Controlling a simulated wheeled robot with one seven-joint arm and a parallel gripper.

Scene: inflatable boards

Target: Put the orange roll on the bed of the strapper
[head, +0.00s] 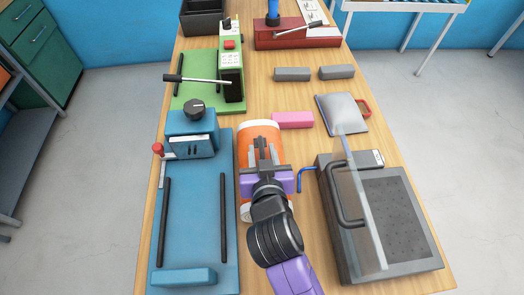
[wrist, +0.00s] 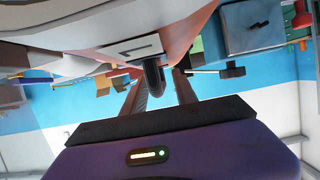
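The orange roll (head: 258,131), with pale ends, lies on the wooden bench in the middle of the head view, partly hidden by my gripper. My gripper (head: 262,148) is right over it, its fingers pointing toward the far end of the bench. In the wrist view the fingers (wrist: 163,84) stand apart with a gap between them. A large pale and orange surface, probably the roll, fills the top there; I cannot tell whether the fingers touch it. A blue machine, probably the strapper, stands left of the roll, with a long flat blue bed (head: 195,215) and two black rails. The bed is empty between its rails.
A grey box machine with a raised clear lid (head: 362,215) stands to the right. A pink block (head: 293,120), a silver pouch (head: 341,113) and two grey blocks (head: 292,74) lie beyond. A green press (head: 208,92) stands behind the blue machine, whose knob (head: 194,108) sticks up.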

